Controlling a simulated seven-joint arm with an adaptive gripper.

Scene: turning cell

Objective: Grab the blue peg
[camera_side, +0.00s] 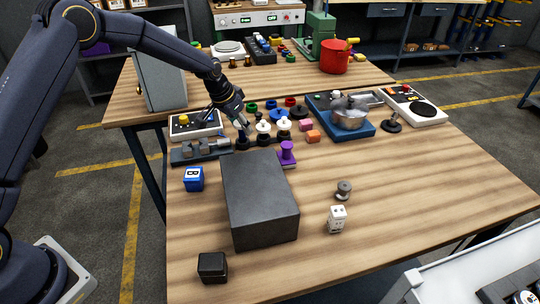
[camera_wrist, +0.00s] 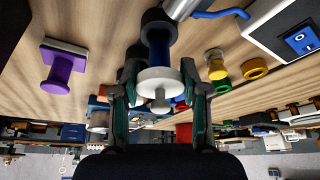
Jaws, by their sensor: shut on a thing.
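My gripper (camera_wrist: 159,70) is shut, its fingers on either side of a peg. In the wrist view this blue peg (camera_wrist: 158,46) shows a dark blue shaft between a black end and a white disc with a grey knob. I cannot tell for sure whether disc and shaft are one piece. In the side view my gripper (camera_side: 245,125) is low over the table, behind the dark grey block. A dark shape with a black base is just under the fingertips, and the fingers hide most of the peg.
A purple peg (camera_side: 286,150) stands nearer the front. The dark grey block (camera_side: 260,195) and a grey vise (camera_side: 200,150) are close by. The right front of the table is mostly clear.

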